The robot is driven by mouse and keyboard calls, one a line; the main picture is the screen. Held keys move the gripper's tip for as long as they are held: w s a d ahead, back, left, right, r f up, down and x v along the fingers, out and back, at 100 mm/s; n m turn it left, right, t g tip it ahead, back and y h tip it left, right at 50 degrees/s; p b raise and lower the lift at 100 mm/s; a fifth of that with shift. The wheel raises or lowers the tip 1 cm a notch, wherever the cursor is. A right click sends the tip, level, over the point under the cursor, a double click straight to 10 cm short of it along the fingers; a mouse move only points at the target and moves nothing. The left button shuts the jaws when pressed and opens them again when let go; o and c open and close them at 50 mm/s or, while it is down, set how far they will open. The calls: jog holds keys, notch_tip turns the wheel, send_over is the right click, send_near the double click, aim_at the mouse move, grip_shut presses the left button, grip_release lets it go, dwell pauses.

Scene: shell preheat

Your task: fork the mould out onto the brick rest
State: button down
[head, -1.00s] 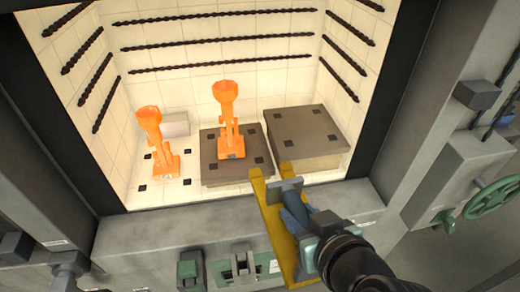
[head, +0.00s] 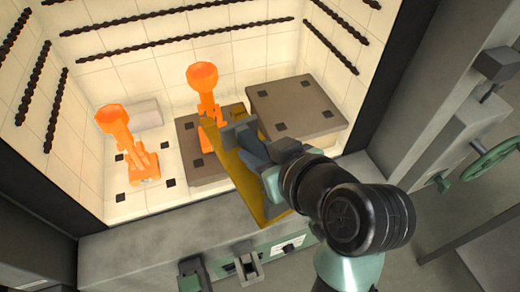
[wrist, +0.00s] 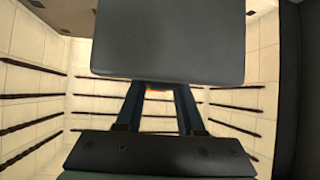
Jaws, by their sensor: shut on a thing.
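Two glowing orange moulds stand in the lit chamber. The middle mould (head: 203,85) stands upright on a low grey slab, and the left mould (head: 117,125) stands on the chamber floor. A yellow fork (head: 245,185) reaches over the sill, its prongs at the base of the middle mould; I cannot tell if they are under it. My gripper (head: 262,158) is shut on the fork's grey handle part. In the wrist view the gripper (wrist: 158,100) is behind a large grey plate (wrist: 168,40), which hides most of the moulds. I cannot tell which thing is the brick rest.
A taller grey slab (head: 297,98) with a bare top is right of the fork. A pale block (head: 140,113) lies behind the left mould. Dark heating coils (head: 180,40) line the walls. A green handwheel (head: 490,160) is outside at the right.

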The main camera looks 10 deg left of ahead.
aim_at(252, 141)
jog(key=shift+w+a+f, duration=0.2)
jog(key=shift+w+a, duration=1.15)
jog(key=w+a, duration=0.7)
jog(key=shift+w, duration=0.1)
jog(key=shift+r, duration=0.15)
notch_tip(252, 141, up, 7)
jog(key=p, duration=0.6)
dwell(0.6)
dwell(0.6)
